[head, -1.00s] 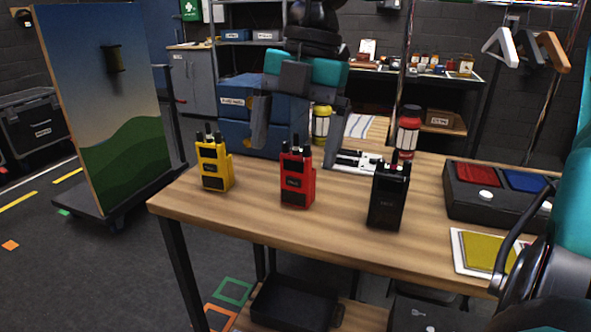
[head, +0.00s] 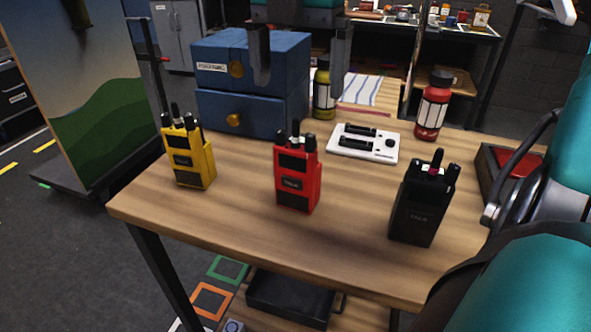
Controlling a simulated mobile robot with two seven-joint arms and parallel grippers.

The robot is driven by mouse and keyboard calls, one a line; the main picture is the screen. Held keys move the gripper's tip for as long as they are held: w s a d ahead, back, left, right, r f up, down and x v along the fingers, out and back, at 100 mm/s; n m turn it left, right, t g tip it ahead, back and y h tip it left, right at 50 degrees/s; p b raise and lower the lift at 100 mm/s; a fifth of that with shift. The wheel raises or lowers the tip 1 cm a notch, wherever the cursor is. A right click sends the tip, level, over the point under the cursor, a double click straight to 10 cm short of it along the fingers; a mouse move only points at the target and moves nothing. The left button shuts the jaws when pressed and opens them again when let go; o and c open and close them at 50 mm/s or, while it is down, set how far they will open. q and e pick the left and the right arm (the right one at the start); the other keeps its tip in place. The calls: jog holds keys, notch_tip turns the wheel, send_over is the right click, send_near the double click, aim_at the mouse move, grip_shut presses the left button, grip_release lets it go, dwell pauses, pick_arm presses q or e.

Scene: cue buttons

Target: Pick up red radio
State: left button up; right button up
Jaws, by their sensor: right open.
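The red radio (head: 297,178) stands upright near the middle of the wooden table, with its knobs and antenna on top and a dark label on its front. A yellow radio (head: 189,157) stands to its left and a black radio (head: 422,203) to its right. My right gripper (head: 299,82) is at the top centre, partly cut off by the picture edge. Its two grey fingers point down, wide apart and empty. In the picture they are above the red radio, in front of the blue drawer box. My left gripper is not in view.
The blue drawer box (head: 243,110), a yellow bottle (head: 323,92), a white device (head: 345,149) and a red bottle (head: 432,107) stand behind the radios. A dark tray with red (head: 490,170) is at right. The wooden table (head: 235,215) is bare around the radios.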

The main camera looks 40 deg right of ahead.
aim_at(295, 146)
jog(key=f, duration=0.4)
jog(key=f+b, duration=0.1)
jog(key=f, duration=0.7)
jog(key=shift+s+a+b, duration=0.1)
jog(key=shift+a+b, duration=0.2)
jog(key=shift+b, duration=0.05)
jog(key=shift+c, duration=0.4)
jog(key=c, duration=1.3)
jog(key=shift+c, duration=0.7)
jog(key=shift+r, duration=0.15)
